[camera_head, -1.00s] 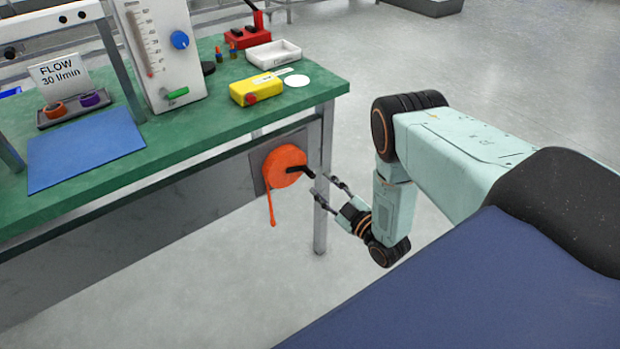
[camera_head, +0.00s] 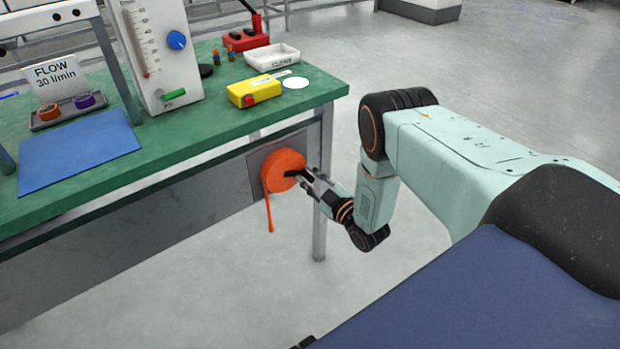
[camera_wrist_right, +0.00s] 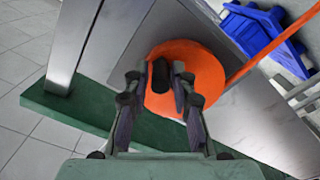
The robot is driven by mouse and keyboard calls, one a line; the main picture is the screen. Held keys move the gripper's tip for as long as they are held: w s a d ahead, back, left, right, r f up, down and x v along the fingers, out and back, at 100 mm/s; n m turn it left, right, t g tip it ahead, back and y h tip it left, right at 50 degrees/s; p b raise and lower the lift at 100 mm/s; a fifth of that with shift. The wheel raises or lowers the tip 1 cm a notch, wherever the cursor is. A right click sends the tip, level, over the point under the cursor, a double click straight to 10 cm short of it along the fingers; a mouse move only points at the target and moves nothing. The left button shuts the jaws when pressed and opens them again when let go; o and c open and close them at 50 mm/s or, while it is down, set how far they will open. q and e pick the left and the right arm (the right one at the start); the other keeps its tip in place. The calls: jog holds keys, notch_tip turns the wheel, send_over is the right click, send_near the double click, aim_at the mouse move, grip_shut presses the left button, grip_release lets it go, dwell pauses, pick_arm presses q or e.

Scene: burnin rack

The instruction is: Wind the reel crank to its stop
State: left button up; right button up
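The orange reel (camera_head: 283,170) is mounted on a grey plate at the right end of the bench's side, with an orange strap (camera_head: 269,212) hanging down. Its black crank handle (camera_wrist_right: 160,75) points outward towards my right gripper (camera_head: 312,182). In the right wrist view, the fingers of my right gripper (camera_wrist_right: 160,82) have closed in on both sides of the handle, with the orange reel (camera_wrist_right: 205,75) behind. Exact finger contact is hard to make out. My left gripper is not in view.
The green bench (camera_head: 195,122) carries a yellow box (camera_head: 255,91), a white tray (camera_head: 272,57), a flow meter (camera_head: 160,55) and a blue mat (camera_head: 78,152). A metal bench leg (camera_head: 319,232) stands close to my right gripper. The floor to the right is clear.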

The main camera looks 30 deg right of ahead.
grip_shut()
jog(key=shift+f, duration=0.1)
